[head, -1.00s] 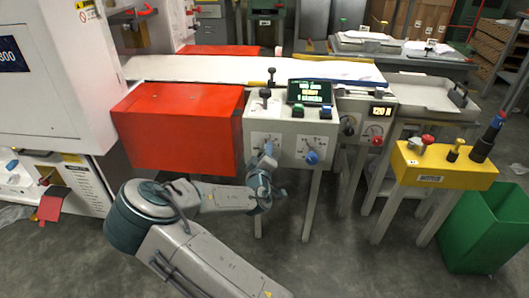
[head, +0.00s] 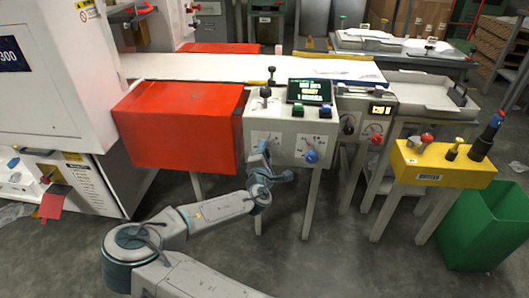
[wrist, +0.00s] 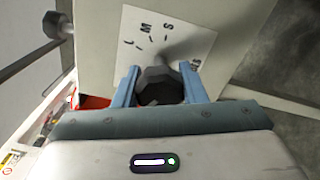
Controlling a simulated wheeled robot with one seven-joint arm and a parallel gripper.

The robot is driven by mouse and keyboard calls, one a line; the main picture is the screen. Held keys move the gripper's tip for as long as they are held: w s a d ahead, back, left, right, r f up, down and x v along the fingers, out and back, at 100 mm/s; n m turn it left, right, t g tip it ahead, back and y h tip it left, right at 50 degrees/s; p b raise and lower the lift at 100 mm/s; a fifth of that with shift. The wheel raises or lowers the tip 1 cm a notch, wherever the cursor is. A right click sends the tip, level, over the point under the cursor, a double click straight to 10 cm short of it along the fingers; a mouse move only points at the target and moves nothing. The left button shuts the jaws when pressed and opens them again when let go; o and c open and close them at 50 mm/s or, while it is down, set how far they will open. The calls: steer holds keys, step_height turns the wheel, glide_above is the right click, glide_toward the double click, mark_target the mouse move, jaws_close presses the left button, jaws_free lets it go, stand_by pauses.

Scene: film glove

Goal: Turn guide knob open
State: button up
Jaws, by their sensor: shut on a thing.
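My gripper (wrist: 160,70) is shut on a dark, faceted knob (wrist: 157,90) in the wrist view, with one blue finger on each side of it. Behind the knob is a white dial plate (wrist: 182,32) with the letters L, M and S on it. In the head view my gripper (head: 263,148) is at the left dial of the pale control box (head: 286,121), and it hides the knob there. A blue knob (head: 311,156) sits on the right dial, apart from my gripper. I cannot read any label naming the guide knob.
A red block-shaped cover (head: 177,127) stands close on the left. A yellow stand (head: 443,163) and a green bin (head: 492,225) are at the right.

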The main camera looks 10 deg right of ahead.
steer(key=n, duration=0.4)
steer(key=shift+f, duration=0.1)
steer(key=shift+n, duration=2.1)
steer(key=shift+d, duration=0.1)
steer(key=o, duration=1)
steer(key=shift+s+a, duration=0.25)
steer(key=shift+s, duration=0.2)
steer(key=p+v, duration=0.1)
steer(key=v, duration=1.2)
steer(key=shift+d+p, duration=0.1)
steer(key=shift+p, duration=0.2)
